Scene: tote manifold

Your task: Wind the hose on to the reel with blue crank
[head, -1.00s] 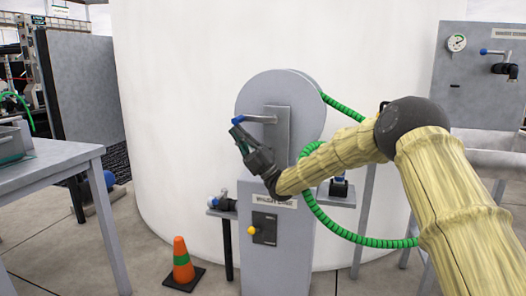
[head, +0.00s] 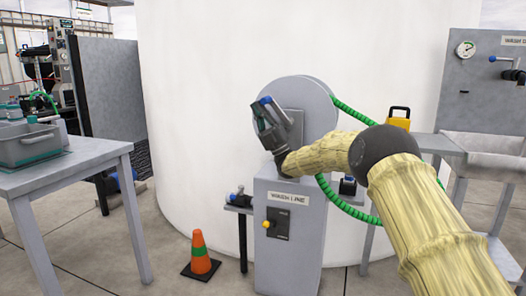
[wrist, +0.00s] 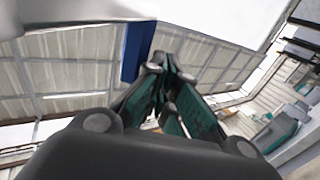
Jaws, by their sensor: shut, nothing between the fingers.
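The grey reel (head: 318,103) stands upright on a grey pedestal in front of the white tank. Its crank handle has a blue grip (head: 265,100) at the reel's upper left; part of the crank arm is hidden by my gripper. My gripper (head: 258,112) is shut and empty, pointing up close beside the blue grip. In the wrist view, the shut fingertips (wrist: 158,62) are just right of the blue grip (wrist: 136,52); I cannot tell whether they touch. The green hose (head: 352,112) leaves the reel's upper right, passes behind my arm and loops low at the right.
An orange cone (head: 200,256) stands on the floor left of the pedestal (head: 290,255). A grey table (head: 75,165) with a grey tote (head: 30,147) is at the left. A panel with a gauge (head: 480,85) and a side table with a yellow object (head: 398,117) are at the right.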

